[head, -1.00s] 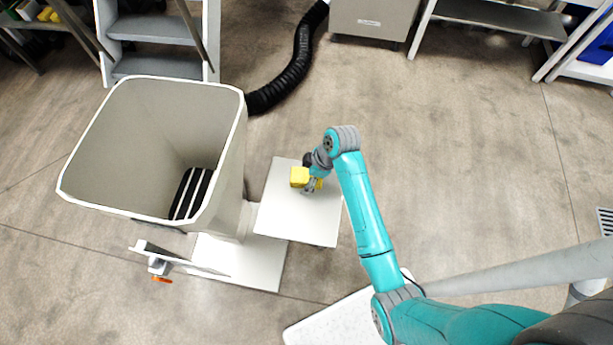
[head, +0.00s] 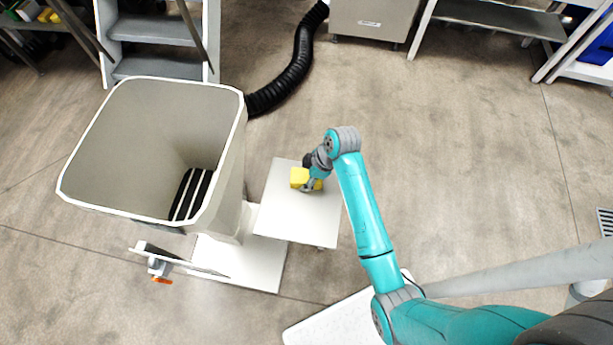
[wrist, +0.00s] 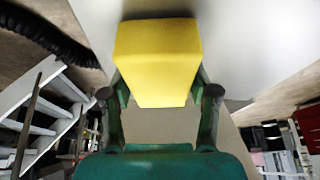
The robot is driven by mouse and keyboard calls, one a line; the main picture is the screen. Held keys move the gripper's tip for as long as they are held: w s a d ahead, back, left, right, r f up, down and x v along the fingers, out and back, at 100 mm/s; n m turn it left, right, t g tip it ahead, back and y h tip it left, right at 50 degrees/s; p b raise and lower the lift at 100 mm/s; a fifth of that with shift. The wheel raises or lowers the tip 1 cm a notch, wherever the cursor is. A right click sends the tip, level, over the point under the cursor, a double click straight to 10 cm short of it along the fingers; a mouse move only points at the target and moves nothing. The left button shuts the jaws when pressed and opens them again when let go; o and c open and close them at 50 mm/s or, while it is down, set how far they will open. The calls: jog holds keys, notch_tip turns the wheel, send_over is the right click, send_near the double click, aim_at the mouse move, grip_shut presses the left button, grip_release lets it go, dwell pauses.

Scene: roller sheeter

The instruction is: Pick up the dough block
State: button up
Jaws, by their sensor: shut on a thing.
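The dough block is a yellow block (head: 300,177) over the white square plate (head: 289,223) beside the machine. In the wrist view the yellow block (wrist: 158,60) fills the upper middle, between the two fingers. My gripper (head: 312,186) is shut on the block, with a finger on each side of it in the wrist view (wrist: 159,95). I cannot tell whether the block still touches the plate. Part of the block is hidden by my gripper in the head view.
The sheeter's large open hopper (head: 241,130) stands left of the plate, with dark and white bars inside. A black hose (head: 290,78) runs behind it. Grey steps (head: 150,30) stand at the back left.

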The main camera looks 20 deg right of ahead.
notch_tip(320, 180, up, 10)
jog(key=shift+r, duration=0.2)
dwell(0.4)
